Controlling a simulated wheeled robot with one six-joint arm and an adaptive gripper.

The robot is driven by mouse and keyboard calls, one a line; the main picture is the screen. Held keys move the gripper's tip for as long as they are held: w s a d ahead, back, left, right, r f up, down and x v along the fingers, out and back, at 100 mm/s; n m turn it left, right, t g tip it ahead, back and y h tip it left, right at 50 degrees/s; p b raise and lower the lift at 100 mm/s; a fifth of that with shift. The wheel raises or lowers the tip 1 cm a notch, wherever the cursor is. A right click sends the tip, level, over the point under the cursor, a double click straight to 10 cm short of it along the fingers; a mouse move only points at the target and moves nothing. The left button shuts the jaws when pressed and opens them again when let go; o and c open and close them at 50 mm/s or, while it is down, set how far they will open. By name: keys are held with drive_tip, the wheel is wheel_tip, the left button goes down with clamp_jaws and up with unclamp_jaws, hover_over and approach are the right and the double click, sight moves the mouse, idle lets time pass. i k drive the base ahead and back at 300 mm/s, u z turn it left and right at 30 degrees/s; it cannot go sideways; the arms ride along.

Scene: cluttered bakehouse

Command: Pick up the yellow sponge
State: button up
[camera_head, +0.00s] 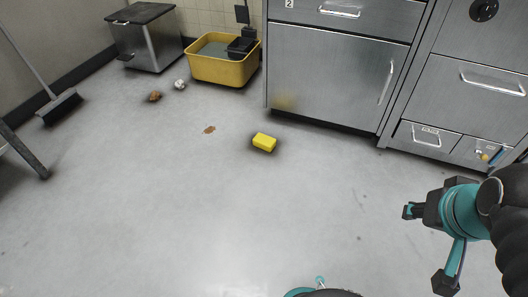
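The yellow sponge (264,142) lies flat on the grey floor, a little above the middle of the view, in front of the steel cabinet. It is fully visible and nothing touches it. My gripper (427,247), teal and black, is at the lower right, well to the right of the sponge and nearer to me. Its two fingers are spread wide apart, with nothing between them.
A yellow mop bucket (224,72) and a steel bin (147,42) stand at the back wall. Steel cabinets (333,84) line the back right. A broom (60,106) is at left. The foreground floor is clear.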

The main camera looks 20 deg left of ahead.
sight(266, 143)
drive_tip(key=u, duration=0.45)
drive_tip(key=k, duration=0.55)
drive_tip(key=u, duration=1.5)
drive_tip(key=i, duration=1.35)
drive_tip(key=z, duration=0.5)
drive_tip(key=i, duration=1)
drive_tip(key=z, duration=0.9)
